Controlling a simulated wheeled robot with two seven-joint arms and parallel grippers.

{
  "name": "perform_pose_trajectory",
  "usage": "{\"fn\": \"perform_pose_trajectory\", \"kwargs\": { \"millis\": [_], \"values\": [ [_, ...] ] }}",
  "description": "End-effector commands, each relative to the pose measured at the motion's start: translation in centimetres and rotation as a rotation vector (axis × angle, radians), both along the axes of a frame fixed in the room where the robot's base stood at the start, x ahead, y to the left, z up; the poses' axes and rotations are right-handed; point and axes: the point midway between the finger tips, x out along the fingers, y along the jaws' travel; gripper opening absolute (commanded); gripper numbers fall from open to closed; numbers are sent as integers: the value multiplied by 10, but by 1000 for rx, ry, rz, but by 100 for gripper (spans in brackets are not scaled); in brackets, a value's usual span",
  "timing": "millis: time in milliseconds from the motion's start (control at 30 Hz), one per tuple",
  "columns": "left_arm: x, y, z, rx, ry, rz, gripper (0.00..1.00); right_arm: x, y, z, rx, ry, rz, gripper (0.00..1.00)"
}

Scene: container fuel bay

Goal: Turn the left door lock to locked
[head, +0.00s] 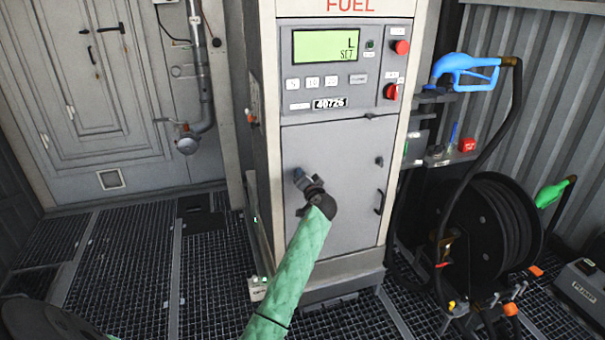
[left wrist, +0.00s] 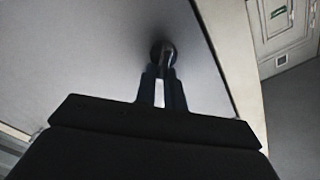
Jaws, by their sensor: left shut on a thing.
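The grey lower door (head: 340,210) of the fuel dispenser is closed. My left gripper (head: 301,176) reaches its left side on a green-sleeved arm, covering the left door lock in the head view. In the left wrist view, the lock (left wrist: 162,49) is a small dark round fitting on the grey panel. My left gripper (left wrist: 162,72) is shut on its knob; the fingers hide most of it, so I cannot tell which way it is turned. A second small lock (head: 379,161) sits at the door's right side, above a black handle (head: 379,202). My right gripper is not in view.
Above the door are a lit green display (head: 326,46) and a red rotary switch (head: 391,91). A blue nozzle (head: 462,66) and a black hose reel (head: 490,228) stand to the right. Grated floor (head: 120,255) lies open to the left.

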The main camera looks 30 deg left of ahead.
Motion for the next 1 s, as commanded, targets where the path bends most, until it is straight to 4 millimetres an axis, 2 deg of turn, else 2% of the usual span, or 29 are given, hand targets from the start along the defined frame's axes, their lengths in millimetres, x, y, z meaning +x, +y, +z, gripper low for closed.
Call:
{"fn": "perform_pose_trajectory", "kwargs": {
  "millis": [600,800,1000],
  "values": [
    [3,-1,-5,359,417,2,0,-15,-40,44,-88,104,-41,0],
    [4,-2,-8,433,505,1,0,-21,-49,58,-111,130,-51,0],
    [4,-2,-10,478,557,1,0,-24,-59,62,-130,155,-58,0]
  ]
}}
